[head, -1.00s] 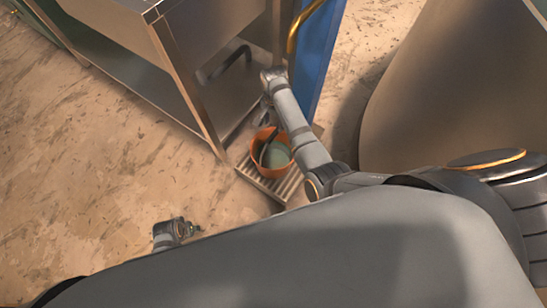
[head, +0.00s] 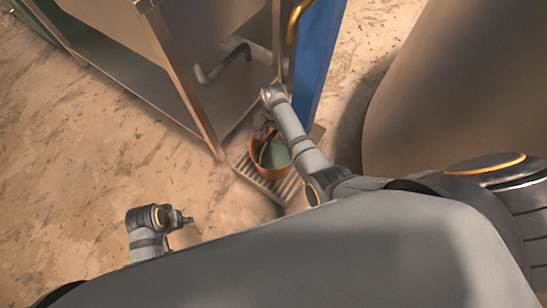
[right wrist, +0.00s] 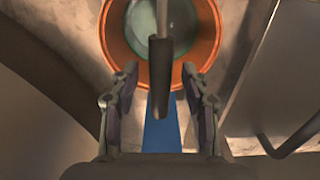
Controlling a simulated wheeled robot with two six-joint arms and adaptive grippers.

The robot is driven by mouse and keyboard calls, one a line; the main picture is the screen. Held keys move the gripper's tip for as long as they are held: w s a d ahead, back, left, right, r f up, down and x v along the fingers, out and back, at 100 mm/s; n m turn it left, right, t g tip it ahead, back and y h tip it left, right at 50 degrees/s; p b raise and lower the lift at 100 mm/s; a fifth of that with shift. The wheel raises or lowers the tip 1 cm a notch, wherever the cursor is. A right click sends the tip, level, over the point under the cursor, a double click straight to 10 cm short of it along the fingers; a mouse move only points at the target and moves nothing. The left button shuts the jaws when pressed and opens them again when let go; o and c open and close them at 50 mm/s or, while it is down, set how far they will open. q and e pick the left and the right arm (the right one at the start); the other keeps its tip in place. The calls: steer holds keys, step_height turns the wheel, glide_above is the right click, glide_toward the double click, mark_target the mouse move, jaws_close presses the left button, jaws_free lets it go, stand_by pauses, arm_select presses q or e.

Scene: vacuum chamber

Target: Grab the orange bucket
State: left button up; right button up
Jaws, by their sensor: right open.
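The orange bucket (head: 268,174) stands on a slatted grate at the foot of the metal bench, with something pale green inside. In the right wrist view the bucket (right wrist: 209,52) is at the top, and its dark handle grip (right wrist: 160,72) lies between my open fingers. My right gripper (head: 263,132) is over the bucket's far side, largely hidden by its own arm; its open fingers also show in the right wrist view (right wrist: 160,85), apart from the handle. My left gripper (head: 187,220) is over the floor, left of the bucket, too small to read.
The metal bench (head: 150,75) stands behind and left of the bucket, with a bent grey bar (head: 222,66) on it. The grate (head: 283,190) lies under the bucket. Open floor (head: 80,180) lies to the left.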

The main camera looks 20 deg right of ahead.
steer(key=shift+f, duration=0.2)
stand_by(0.6)
jaws_close()
steer(key=shift+w+r, duration=0.15)
steer(key=shift+w, duration=0.05)
stand_by(0.3)
